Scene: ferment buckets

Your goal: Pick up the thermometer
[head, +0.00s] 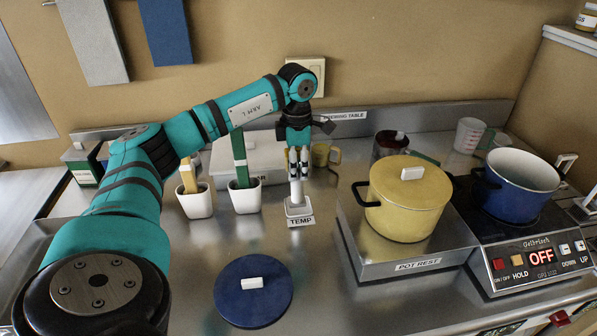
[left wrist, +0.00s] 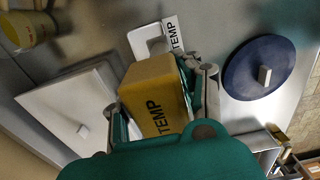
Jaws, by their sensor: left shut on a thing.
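The thermometer shows in the left wrist view as a yellow block marked TEMP (left wrist: 155,98) between my fingers. My left gripper (head: 298,168) is shut on this block; it also shows in the left wrist view (left wrist: 165,95). In the head view the fingers hide most of the thermometer, and only a pale lower part (head: 296,190) shows below them. That part points down at the white holder (head: 298,208) with the TEMP label, on the steel counter. I cannot tell how deep it sits in the holder. My right gripper is out of view.
Two white cups (head: 195,203) with upright tools stand left of the holder. A white lidded box (head: 270,152) and yellow mug (head: 321,156) are behind. A yellow pot (head: 405,207) on a raised rest stands right. A blue lid (head: 253,305) lies in front.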

